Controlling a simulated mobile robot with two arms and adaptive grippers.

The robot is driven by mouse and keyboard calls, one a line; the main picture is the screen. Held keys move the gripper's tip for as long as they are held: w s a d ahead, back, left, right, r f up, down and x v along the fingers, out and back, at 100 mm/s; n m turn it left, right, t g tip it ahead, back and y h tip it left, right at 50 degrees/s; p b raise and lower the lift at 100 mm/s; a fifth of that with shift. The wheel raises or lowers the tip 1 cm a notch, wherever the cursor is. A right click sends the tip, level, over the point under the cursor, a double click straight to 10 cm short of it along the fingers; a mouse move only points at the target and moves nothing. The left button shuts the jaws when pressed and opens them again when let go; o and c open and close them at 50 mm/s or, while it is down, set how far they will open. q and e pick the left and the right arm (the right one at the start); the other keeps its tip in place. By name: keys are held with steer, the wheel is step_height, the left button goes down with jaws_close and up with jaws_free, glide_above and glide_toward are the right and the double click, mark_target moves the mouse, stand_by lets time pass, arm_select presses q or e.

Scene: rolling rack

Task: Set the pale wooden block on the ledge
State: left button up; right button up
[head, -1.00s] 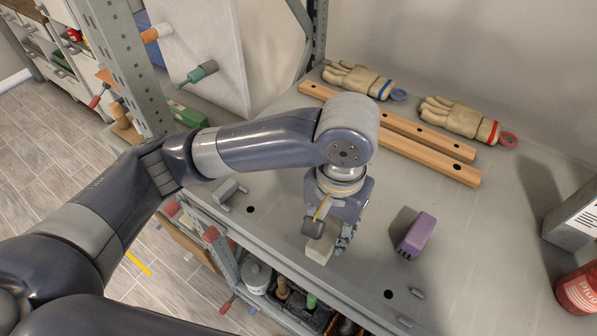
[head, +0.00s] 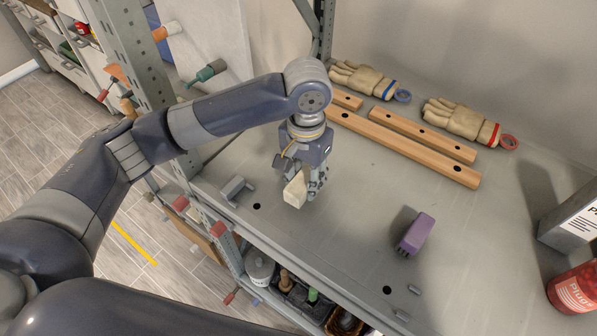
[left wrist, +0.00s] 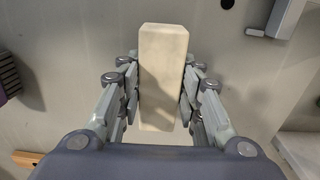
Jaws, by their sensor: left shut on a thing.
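The pale wooden block (head: 296,192) is between the fingers of my left gripper (head: 305,184), above the grey metal shelf (head: 330,245). In the left wrist view the block (left wrist: 162,75) is upright in the picture, with finger pads against both long sides. My left gripper is shut on it. Whether the block's lower end touches the shelf is hard to tell. A small grey bracket-like piece (head: 237,190) sits near the shelf's front edge, left of the block; I cannot tell whether it is the ledge. My right gripper is not in view.
A purple block (head: 416,234) stands to the right of my gripper. Wooden bars (head: 410,150) and work gloves (head: 455,117) lie at the back. A red can (head: 574,291) is at the far right. A rack post (head: 125,60) stands left; the shelf's middle is clear.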

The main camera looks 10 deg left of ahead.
mark_target(299, 178)
arm_select(q)
steer(key=shift+w+a, duration=0.35)
steer(key=shift+w, duration=0.25)
steer(key=shift+w+a+p, duration=0.5)
steer(key=shift+w, duration=0.15)
step_height(299, 178, down, 2)
steer(key=p, duration=0.3)
steer(key=shift+a+f, duration=0.1)
steer(key=shift+f, duration=0.6)
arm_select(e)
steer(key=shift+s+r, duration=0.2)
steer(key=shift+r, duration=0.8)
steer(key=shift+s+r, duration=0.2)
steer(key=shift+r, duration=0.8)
arm_select(q)
steer(key=shift+f, duration=0.15)
steer(key=o, duration=1.1)
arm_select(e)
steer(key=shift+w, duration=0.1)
